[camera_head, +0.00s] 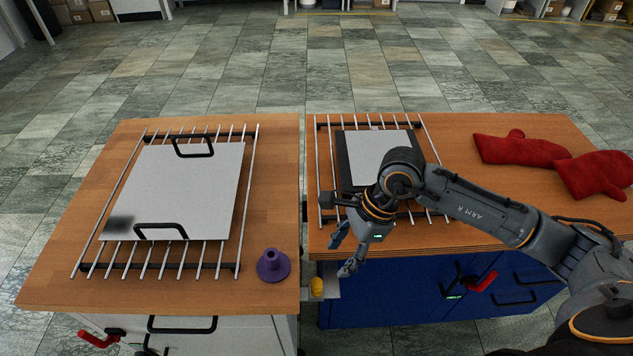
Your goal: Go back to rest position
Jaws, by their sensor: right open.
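My right gripper (347,250) is open and looks empty. It hangs over the front left edge of the right table, with its fingers pointing down and to the left. My right arm reaches in from the lower right and hides part of the right table's rack and plate. My left gripper is not in view.
The right table (450,135) bears a plate (372,150) on a rack and red oven mitts (520,150). A yellow object (317,287) sits between the tables.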

